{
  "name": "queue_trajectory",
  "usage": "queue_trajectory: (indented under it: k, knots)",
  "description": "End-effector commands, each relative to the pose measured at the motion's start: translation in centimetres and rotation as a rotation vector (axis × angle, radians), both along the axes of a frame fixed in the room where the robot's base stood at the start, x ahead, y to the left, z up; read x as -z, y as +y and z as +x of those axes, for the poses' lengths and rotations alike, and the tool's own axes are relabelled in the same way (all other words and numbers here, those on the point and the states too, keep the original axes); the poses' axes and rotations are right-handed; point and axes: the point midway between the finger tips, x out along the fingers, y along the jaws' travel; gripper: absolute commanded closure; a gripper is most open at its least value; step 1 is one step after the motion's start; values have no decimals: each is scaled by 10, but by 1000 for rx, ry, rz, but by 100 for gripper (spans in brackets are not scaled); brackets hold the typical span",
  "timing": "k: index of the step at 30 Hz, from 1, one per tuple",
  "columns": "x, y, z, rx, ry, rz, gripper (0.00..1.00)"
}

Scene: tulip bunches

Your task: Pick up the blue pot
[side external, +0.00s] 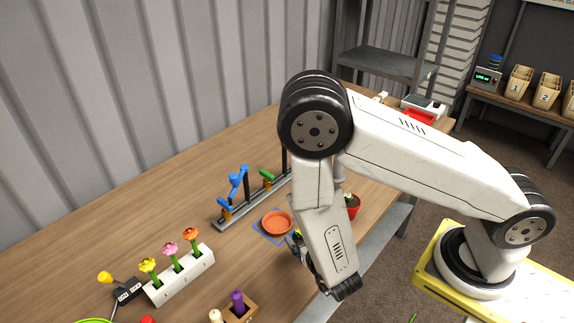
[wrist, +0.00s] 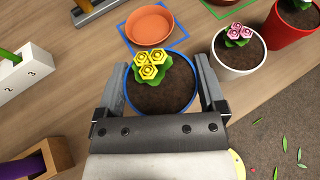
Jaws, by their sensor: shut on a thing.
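The blue pot (wrist: 161,114) is in the wrist view, filled with dark soil and bearing yellow flowers (wrist: 149,66). My gripper (wrist: 161,88) has one finger on each side of the pot and is shut on it. In the side view my gripper (side external: 297,246) is at the front edge of the table, partly behind my own arm, and the pot is mostly hidden there. I cannot tell whether the pot touches the table.
An orange saucer (wrist: 152,24) lies inside a blue square outline beyond the pot. A white pot (wrist: 239,60) with pink flowers and a red pot (wrist: 291,28) stand to the right. A numbered white holder (side external: 180,276) with several flowers stands at left. The table's edge is close by.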

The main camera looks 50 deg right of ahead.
Motion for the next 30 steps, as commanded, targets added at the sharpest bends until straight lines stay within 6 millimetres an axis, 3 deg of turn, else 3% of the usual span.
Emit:
queue_trajectory:
  k: [15, 30]
  knots:
    - [-53, 0, 0, 0, -3, 1, 76]
    - [-64, 0, 0, 0, -1, 0, 76]
